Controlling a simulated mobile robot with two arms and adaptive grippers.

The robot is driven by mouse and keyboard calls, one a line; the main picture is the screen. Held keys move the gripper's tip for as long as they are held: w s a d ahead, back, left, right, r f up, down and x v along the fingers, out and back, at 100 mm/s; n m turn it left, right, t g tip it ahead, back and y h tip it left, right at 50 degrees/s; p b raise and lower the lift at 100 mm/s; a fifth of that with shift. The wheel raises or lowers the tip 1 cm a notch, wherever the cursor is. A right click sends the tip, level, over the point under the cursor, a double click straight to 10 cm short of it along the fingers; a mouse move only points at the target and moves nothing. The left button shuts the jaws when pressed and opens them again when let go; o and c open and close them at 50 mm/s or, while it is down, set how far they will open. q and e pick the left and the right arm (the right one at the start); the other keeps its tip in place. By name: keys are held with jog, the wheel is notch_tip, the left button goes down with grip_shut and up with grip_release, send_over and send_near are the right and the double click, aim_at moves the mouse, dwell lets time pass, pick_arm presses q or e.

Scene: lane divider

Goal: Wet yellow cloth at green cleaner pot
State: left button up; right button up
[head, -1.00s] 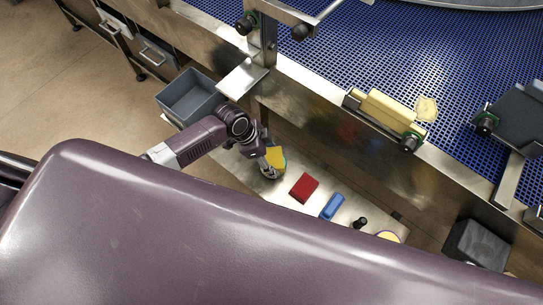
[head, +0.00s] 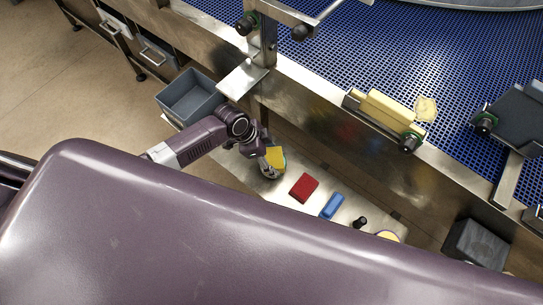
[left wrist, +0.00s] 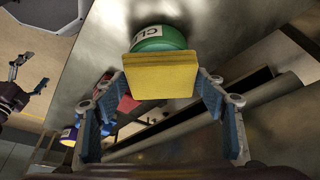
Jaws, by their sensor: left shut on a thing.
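The yellow cloth (left wrist: 160,76) is a flat folded block. My left gripper (head: 268,168) is shut on it, with one finger at each side in the left wrist view. The green cleaner pot (left wrist: 158,38) with a white label is directly behind the cloth in that view. The cloth hides the pot's lower part; I cannot tell whether they touch. In the head view the cloth (head: 275,155) is over the pot's place, and little of the pot shows. My right gripper (left wrist: 30,76) shows small at the left wrist view's left edge, its fingers apart and empty.
A red block (head: 304,187), a blue block (head: 332,206) and a small black item (head: 360,222) lie on the steel shelf (head: 270,193). A grey bin (head: 190,97) is at its left end. The conveyor's steel side (head: 330,113) rises behind.

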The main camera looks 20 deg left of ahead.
aim_at(271, 159)
pick_arm(q)
jog(key=shift+r+p, duration=3.4)
jog(key=shift+r, duration=0.15)
jog(key=shift+f, duration=0.1)
jog(key=shift+s, duration=0.1)
